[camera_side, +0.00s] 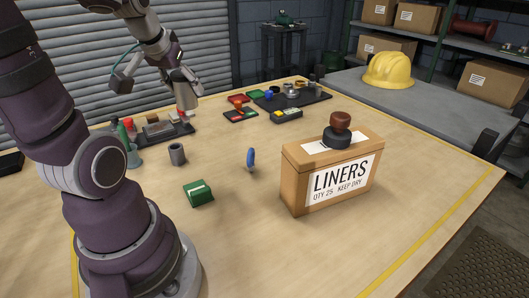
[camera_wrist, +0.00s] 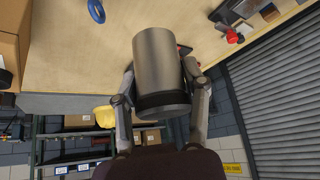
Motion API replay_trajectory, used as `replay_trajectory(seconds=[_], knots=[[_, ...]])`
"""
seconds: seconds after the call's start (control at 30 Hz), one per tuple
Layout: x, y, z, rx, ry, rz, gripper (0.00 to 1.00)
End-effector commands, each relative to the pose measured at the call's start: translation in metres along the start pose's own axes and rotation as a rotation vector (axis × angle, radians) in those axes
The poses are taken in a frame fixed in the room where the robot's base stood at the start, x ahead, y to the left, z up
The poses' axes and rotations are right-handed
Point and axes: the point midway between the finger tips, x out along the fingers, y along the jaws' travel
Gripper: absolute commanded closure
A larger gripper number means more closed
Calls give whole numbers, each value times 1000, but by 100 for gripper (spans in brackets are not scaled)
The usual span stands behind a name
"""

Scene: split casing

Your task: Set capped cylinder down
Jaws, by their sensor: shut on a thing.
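The capped cylinder (camera_wrist: 158,65) is a grey metallic cylinder with a black band near its lower end in the wrist view. My gripper (camera_wrist: 160,84) is shut on it, with one finger on each side. In the side view my gripper (camera_side: 178,92) is at the upper left, above the back left of the table. The cylinder is hard to tell from the fingers there. It appears held in the air, but its gap to the table is unclear.
On the wooden table (camera_side: 330,245) stand a small grey cup (camera_side: 177,154), a green box (camera_side: 198,193), a blue ring (camera_side: 251,159) and a LINERS carton (camera_side: 330,180) with a stamp (camera_side: 338,130). Dark trays (camera_side: 292,101) with small parts lie behind. The front middle is clear.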

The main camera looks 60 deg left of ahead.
Motion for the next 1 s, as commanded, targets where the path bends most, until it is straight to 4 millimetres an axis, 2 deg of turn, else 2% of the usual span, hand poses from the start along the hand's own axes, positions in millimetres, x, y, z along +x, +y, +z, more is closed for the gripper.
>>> replay_trajectory(seconds=[0.27,0.47,0.6,0.7,0.8,1.0], knots=[[4,66,-5,226,-2,137,95],[-4,143,6,477,3,294,95],[-19,203,30,683,4,428,95],[-34,238,53,817,5,518,95],[-48,265,76,927,6,592,95],[-71,296,112,1078,5,698,95]])
